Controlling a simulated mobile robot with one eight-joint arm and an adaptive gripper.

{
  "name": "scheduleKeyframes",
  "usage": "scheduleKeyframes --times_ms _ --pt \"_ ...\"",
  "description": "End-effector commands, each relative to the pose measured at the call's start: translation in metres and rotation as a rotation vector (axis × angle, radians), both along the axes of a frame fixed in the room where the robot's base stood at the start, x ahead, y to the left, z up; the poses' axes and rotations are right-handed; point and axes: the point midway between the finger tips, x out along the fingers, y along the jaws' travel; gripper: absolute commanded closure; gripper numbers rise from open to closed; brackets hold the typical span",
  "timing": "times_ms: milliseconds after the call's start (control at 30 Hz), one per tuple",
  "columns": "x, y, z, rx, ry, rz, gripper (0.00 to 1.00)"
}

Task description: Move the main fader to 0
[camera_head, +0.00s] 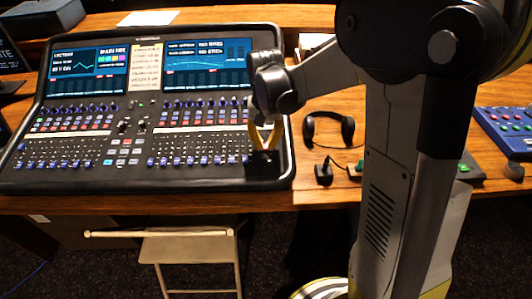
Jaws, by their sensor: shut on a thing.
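The mixing desk (140,177) stands on the wooden table at the left, with rows of blue-capped faders along its front half. My gripper (263,150) reaches down to the desk's front right corner, at the right end of the fader rows. Its yellow fingers are shut on the main fader there. The fader's cap is hidden between and behind the fingertips, and its setting cannot be read.
Black headphones (328,130) lie on the table just right of the desk. A small black object (323,173) with a cable is nearer the front edge. A blue device (507,130) sits far right. A light-coloured stool (190,245) stands before the table.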

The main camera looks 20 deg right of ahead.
Motion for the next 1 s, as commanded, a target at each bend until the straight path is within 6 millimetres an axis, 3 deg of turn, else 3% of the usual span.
scheduleKeyframes --times_ms 100,200,500,533,600,1000 --pt "0.02 -0.007 0.003 0.0 0.0 -0.001 1.0" --pt "0.028 -0.009 0.003 0.0 0.0 0.0 1.0" --pt "0.029 -0.01 0.003 0.0 0.0 0.0 1.0" --pt "0.029 -0.01 0.003 0.0 0.0 0.0 0.8" --pt "0.029 -0.01 0.003 0.0 0.0 0.0 0.65" --pt "0.029 -0.01 0.012 0.0 0.0 0.0 0.65"
